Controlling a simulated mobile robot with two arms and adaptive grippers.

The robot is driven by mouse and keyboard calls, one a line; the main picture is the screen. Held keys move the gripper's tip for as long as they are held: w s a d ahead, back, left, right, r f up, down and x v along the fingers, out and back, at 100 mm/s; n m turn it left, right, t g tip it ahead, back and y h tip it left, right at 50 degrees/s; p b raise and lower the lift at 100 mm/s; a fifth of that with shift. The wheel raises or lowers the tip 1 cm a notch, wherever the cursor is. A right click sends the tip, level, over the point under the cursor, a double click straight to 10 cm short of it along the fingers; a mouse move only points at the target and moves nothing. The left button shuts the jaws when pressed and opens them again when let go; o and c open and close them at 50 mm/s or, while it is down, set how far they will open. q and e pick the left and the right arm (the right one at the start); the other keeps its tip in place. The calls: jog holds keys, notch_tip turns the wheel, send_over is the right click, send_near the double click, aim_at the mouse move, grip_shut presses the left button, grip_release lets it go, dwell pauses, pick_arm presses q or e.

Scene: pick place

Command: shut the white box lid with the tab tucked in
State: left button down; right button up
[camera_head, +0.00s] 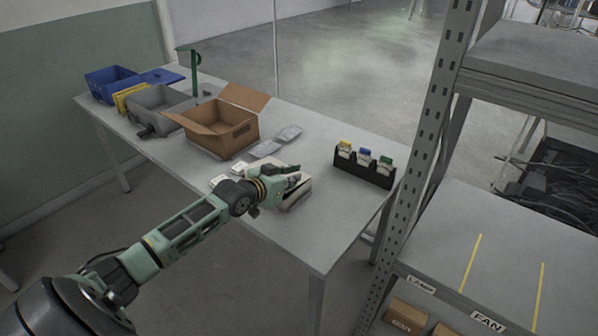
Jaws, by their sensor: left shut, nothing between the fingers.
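The white box (297,198) sits on the grey table near its front edge. My left arm reaches in from the lower left, and its gripper (293,176) is shut and empty over the box. The gripper and wrist cover much of the box, so I cannot tell how far the lid is closed or where the tab is. Whether the fingers touch the box is also unclear. My right gripper is not in view.
An open cardboard box (243,139) stands behind the white box, with clear packets (288,133) beside it. A black holder (362,170) with coloured items stands to the right. Grey (160,103) and blue (108,78) bins are at far left. A metal shelf post (425,130) rises at right.

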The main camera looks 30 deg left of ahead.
pick_arm(q)
jog(key=shift+s+f, duration=0.4)
jog(key=shift+f, duration=0.4)
notch_tip(320, 180, up, 6)
jog(key=f+p, duration=0.1)
jog(key=p, duration=0.4)
jog(key=v, duration=1)
jog(key=shift+s+f, duration=0.2)
jog(key=shift+f, duration=0.2)
jog(key=shift+f, duration=0.1)
